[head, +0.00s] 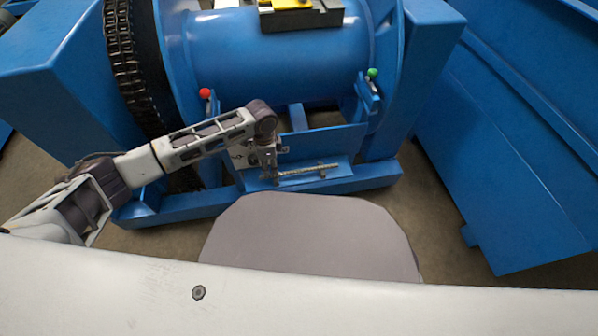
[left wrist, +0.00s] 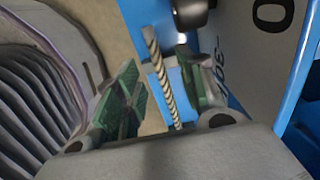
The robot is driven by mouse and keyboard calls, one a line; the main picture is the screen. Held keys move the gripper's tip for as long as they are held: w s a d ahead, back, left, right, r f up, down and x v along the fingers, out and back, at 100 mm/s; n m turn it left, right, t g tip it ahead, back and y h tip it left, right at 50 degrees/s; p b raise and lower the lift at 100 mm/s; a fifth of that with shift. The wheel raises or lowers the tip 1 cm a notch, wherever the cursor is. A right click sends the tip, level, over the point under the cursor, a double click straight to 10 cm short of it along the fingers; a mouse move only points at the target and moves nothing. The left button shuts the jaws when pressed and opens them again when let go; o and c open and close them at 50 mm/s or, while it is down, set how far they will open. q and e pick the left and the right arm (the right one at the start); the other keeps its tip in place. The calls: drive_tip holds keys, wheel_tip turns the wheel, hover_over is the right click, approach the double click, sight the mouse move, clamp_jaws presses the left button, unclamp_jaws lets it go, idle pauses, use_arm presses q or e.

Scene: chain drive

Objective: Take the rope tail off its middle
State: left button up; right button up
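The rope tail (head: 308,170) is a thin, light, twisted strand lying roughly level along a blue ledge (head: 340,184) at the foot of the blue machine. My left gripper (head: 268,176) points down at the rope's left end. In the left wrist view the rope (left wrist: 162,78) runs between the two green-padded fingers of my left gripper (left wrist: 158,88). The fingers are apart, with visible gaps beside the rope, so the gripper is open. In the head view the gripper hides the rope's left end. My right gripper is not in view.
A blue drum (head: 270,55) stands behind the ledge, with a dark chain (head: 121,55) at its left. A red-knobbed lever (head: 205,94) and a green-knobbed lever (head: 373,73) flank the ledge. A large blue panel (head: 515,140) stands at right. Bare floor (head: 435,225) lies between.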

sight(271, 175)
use_arm(q)
drive_tip(key=shift+f, duration=0.1)
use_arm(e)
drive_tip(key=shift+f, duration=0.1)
use_arm(q)
drive_tip(key=shift+s+f+b, duration=0.15)
drive_tip(key=shift+f+b, duration=0.4)
drive_tip(key=shift+f, duration=0.15)
drive_tip(key=shift+s+f+b, duration=0.1)
drive_tip(key=shift+f+b, duration=0.45)
drive_tip(key=shift+f, duration=0.15)
drive_tip(key=shift+f+b, duration=0.65)
drive_tip(key=shift+f, duration=0.45)
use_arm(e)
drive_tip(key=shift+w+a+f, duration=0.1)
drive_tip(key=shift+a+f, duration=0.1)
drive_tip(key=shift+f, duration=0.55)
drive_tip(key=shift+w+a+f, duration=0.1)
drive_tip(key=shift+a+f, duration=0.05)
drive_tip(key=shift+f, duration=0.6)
use_arm(q)
clamp_jaws()
